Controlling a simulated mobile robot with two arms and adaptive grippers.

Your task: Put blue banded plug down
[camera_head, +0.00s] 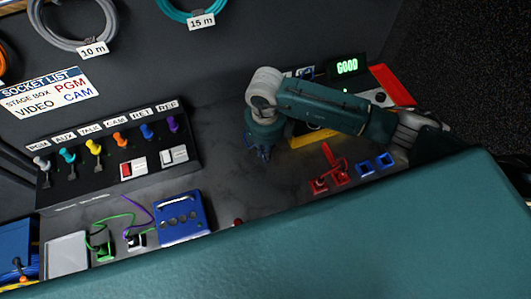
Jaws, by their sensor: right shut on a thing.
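My right gripper (262,152) points down over the dark worktop, left of the yellow-edged box. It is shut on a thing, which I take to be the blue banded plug. The plug is largely hidden under the wrist, and I cannot make out its band or whether it touches the worktop. My left gripper is not in view.
A labelled panel (104,176) with several coloured plugs stands at left. A blue box (181,217) and cables lie before it. Red sockets (320,186) and blue sockets (364,168) are at right, near a tester display (347,67). The worktop (222,182) between is mostly bare.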

